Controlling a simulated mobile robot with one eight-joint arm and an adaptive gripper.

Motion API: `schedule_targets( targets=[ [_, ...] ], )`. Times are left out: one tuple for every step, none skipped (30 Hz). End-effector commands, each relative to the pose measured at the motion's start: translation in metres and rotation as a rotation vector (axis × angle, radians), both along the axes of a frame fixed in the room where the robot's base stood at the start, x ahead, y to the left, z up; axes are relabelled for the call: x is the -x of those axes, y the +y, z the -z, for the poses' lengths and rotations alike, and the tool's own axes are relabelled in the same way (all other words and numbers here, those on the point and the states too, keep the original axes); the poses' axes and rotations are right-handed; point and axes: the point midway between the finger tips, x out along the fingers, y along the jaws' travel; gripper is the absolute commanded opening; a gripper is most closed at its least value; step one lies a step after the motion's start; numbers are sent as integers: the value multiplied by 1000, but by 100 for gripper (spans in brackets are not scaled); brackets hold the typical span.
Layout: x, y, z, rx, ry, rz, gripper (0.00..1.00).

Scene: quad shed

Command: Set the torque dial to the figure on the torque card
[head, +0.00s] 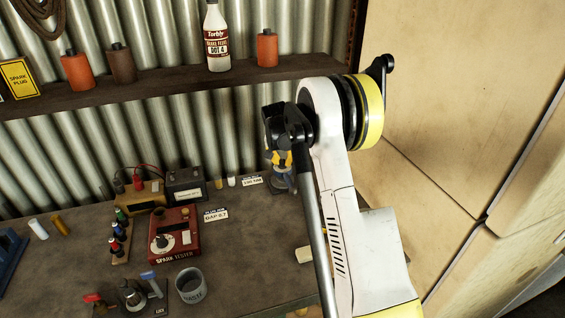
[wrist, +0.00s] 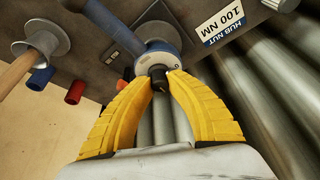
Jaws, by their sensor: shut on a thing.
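The torque card (wrist: 224,22) reads "HUB NUT 100 NM" in the wrist view. In the head view the small card (head: 252,181) stands at the back of the bench, left of my gripper. The torque dial (wrist: 158,60) is a round blue and pale-grey piece with a dark knob at its middle. My gripper (wrist: 160,80) has its yellow fingertips shut on that dark knob. The dial's marks are too small to read. In the head view my gripper (head: 285,159) points down over the dial's stand (head: 283,182), partly hidden by my arm.
A red spark tester (head: 174,236), a "GAP 0.7" card (head: 215,214) and a grey waste cup (head: 191,285) stand left on the bench. A shelf (head: 160,85) with bottles and cans runs above, along the corrugated wall. Tall pale cabinets (head: 455,100) stand to the right.

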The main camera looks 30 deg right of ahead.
Motion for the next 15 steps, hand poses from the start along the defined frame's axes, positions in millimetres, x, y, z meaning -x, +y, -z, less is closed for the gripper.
schedule_targets(
  targets=[
    [-1, 1, 0, 1, 0, 33, 0],
    [-1, 1, 0, 0, 0, 54, 0],
    [0, 1, 1, 0, 0, 81, 0],
    [0, 0, 1, 1, 0, 100, 0],
    [0, 0, 0, 1, 0, 118, 0],
    [-1, 0, 0, 0, 0, 141, 0],
    [-1, 0, 0, -1, -1, 156, 0],
    [-1, 0, 0, 0, 0, 170, 0],
    [-1, 0, 0, 0, 0, 188, 0],
    [-1, 0, 0, 0, 0, 199, 0],
    [-1, 0, 0, 0, 0, 210, 0],
    [-1, 0, 0, 0, 0, 222, 0],
    [-1, 0, 0, 0, 0, 230, 0],
    [-1, 0, 0, -1, -1, 238, 0],
    [-1, 0, 0, -1, -1, 245, 0]
  ],
)
